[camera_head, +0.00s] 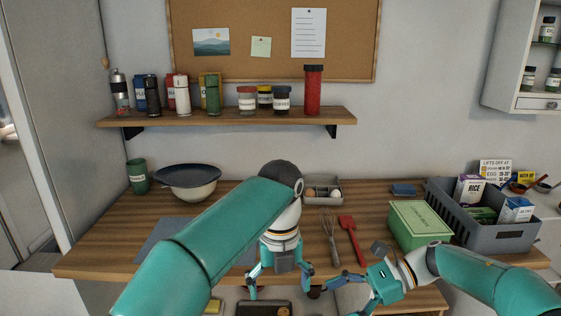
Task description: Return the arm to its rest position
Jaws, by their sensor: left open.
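My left arm (225,235) reaches in from the lower left, over the wooden counter. My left gripper (281,284) points down at the counter's front edge, with its two fingers spread apart and nothing between them. My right arm (480,277) comes in from the lower right. My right gripper (345,296) points left near the front edge, its fingers apart and apparently empty. The two grippers are close together but do not appear to touch. My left arm hides part of the grey mat (160,240) and the middle of the counter.
A bowl (188,190), green cup (138,177), egg tray (323,200), whisk (331,238), red spatula (350,236), green box (420,224) and grey crate (490,236) stand or lie on the counter (385,198). A shelf (225,117) with jars hangs above.

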